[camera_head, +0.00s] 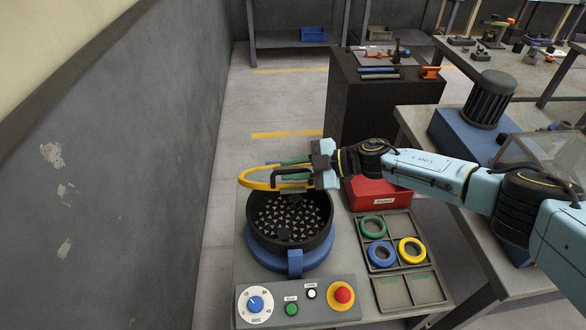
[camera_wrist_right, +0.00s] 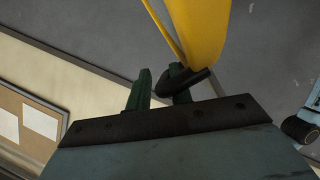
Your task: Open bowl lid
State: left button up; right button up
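The bowl (camera_head: 250,222) is dark and round, on a blue base, with many small metal parts inside. Its lid, a yellow ring (camera_head: 247,184), is raised and tilted above the bowl's far side, apart from the near rim. A dark handle (camera_head: 276,182) is on the ring; in the right wrist view, the handle (camera_wrist_right: 186,81) crosses one green finger, with the yellow rim (camera_wrist_right: 200,30) beyond. My right gripper (camera_head: 293,169) reaches in from the right at the lid. Its fingers (camera_wrist_right: 158,92) are apart around the handle area, with a gap visible. Firm contact cannot be told. My left gripper is out of view.
A control panel (camera_head: 322,312) with dial and red button stands in front of the bowl. A sorting tray (camera_head: 391,252) with green, blue and yellow rings is at right. A red bin (camera_head: 378,200) stands behind it. A grey wall (camera_head: 130,180) is at left.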

jog(key=v, duration=1.3)
jog(key=shift+d, duration=0.25)
